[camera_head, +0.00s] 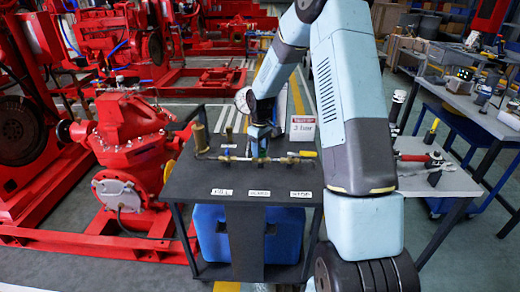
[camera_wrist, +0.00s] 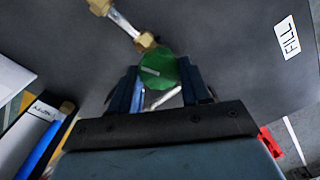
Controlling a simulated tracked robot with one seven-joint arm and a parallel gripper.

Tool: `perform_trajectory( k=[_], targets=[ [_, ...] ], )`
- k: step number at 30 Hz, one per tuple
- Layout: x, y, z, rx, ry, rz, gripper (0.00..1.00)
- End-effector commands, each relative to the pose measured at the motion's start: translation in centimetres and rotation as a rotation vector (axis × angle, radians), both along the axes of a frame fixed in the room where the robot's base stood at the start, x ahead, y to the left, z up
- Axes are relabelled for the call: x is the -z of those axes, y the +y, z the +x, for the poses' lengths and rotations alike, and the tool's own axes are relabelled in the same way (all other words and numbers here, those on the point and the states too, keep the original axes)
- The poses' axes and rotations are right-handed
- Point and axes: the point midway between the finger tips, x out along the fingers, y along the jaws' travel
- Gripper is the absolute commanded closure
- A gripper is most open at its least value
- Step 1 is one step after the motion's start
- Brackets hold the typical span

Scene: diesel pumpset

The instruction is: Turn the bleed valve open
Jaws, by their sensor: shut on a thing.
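The bleed valve shows as a round green knob (camera_wrist: 158,70) with a pale line across its face in the wrist view. My gripper (camera_wrist: 158,82) is shut on this knob, with one dark blue finger on each side. In the head view my gripper (camera_head: 260,146) points down at the pipe row, behind the middle label (camera_head: 258,193). The knob is mostly hidden there by the fingers.
The dark bench (camera_head: 190,181) carries the pipe row, a brass cylinder (camera_head: 201,138) at left, a yellow handle (camera_head: 307,153) at right and a "3 bar" sign (camera_head: 303,128). A fill label (camera_wrist: 287,38) shows in the wrist view. A red pump (camera_head: 128,130) stands left.

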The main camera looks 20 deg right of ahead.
Motion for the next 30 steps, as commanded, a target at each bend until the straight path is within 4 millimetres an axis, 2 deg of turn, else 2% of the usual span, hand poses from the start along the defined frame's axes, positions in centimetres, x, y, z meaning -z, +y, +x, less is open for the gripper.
perform_trajectory(
  k=[19, 20, 27, 30],
  targets=[
    [-0.27, 0.01, 0.36, -0.054, -0.011, -0.001, 0.84],
    [-0.27, 0.01, 0.37, -0.054, -0.011, 0.000, 0.52],
    [-0.15, 0.02, 0.19, -0.054, -0.006, 0.000, 0.29],
    [-0.11, 0.02, 0.14, -0.054, -0.004, 0.000, 0.28]
  ],
)
